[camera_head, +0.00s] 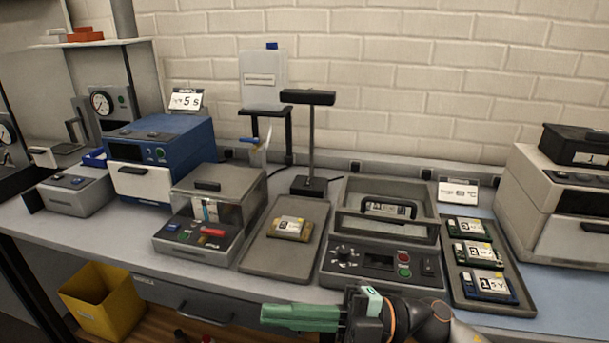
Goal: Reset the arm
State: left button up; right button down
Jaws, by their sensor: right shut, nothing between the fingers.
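My right gripper (272,317) is at the bottom centre, in front of the bench's front edge. Its arm comes in from the lower right. Its green fingers point left and are shut with nothing between them. The gripper appears apart from everything on the bench. My left arm and gripper are not in view.
The bench (120,232) holds a blue machine (185,140), a clear-lidded box (215,180), a tray (262,262) with a labelled block (291,228), a control unit (342,276) and a tray (516,309) of numbered modules. A yellow bin (104,305) stands below left.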

jog(key=w+d+f+m+t+h+p, duration=0.1)
jog(key=w+d+f+m+t+h, duration=0.4)
jog(key=f+m+t, duration=0.55)
jog(key=w+d+f+m+t+h+p, duration=0.15)
jog(key=d+f+m+t+h, duration=0.55)
jog(key=m, duration=0.7)
jog(key=s+d+f+m+g+h, duration=0.2)
jog(key=s+d+f+g+h, duration=0.1)
jog(key=s+f, duration=0.4)
jog(key=s+d+f+m+g+h, duration=0.3)
jog(key=s+f, duration=0.5)
jog(key=f, duration=0.3)
jog(key=shift+d, duration=0.65)
